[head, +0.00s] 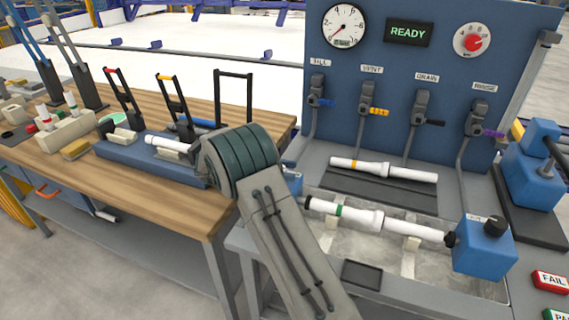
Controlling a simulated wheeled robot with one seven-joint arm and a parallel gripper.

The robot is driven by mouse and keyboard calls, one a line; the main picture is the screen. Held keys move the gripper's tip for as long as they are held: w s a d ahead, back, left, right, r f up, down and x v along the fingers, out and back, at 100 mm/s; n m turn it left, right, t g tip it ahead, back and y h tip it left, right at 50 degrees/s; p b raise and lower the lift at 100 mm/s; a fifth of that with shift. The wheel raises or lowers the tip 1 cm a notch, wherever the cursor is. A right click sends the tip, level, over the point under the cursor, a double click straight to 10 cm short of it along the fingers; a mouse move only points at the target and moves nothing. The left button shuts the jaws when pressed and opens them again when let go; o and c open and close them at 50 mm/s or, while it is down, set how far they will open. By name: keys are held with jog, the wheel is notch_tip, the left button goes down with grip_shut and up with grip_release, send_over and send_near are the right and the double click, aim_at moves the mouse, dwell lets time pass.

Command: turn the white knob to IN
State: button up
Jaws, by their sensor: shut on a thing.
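I cannot make out a white knob. A blue box (486,257) at the right end of the trough carries a black knob (495,227) on top, with a small white label beside it too small to read. My arm rises from the bottom middle to a dark ribbed joint at the left end of the trough. My gripper is hidden behind it, as is most of a blue part (291,180) there.
Another white pipe with an orange band (385,169) lies on the dark rack behind. The blue panel (435,75) carries valves, a gauge, a READY display and a red dial (473,42). The wooden bench (190,205) at left holds tools and a blue block with a white pipe.

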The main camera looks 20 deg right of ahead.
jog(key=shift+g, duration=0.3)
jog(key=o, duration=1)
jog(key=shift+c, duration=0.2)
jog(key=p+v, duration=0.3)
jog(key=v, duration=1)
jog(key=shift+a+r, duration=0.25)
jog(key=shift+a, duration=0.1)
jog(key=shift+w, duration=0.15)
